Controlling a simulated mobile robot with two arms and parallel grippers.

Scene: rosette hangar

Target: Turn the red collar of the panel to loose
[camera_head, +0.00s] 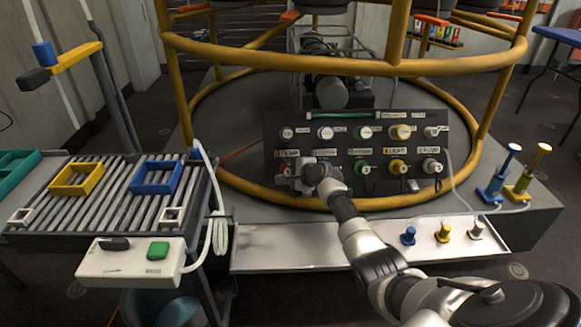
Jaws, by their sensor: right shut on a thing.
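The dark panel (335,135) stands tilted in the middle, with two rows of coloured fittings and white labels. The red collar (283,168) is at the left end of its lower row, and only a little red shows beside my gripper. My right gripper (297,182) is at this lower left part of the panel, shut on the red collar; the fingers and most of the collar are hard to make out. The collar's turn position cannot be read. My left gripper is not in view.
Green (363,168), yellow (397,167) and white (431,167) fittings sit to the right in the lower row. A yellow ring frame (340,66) surrounds the panel. A metal tray (300,250) lies below. A roller table (110,205) stands at left.

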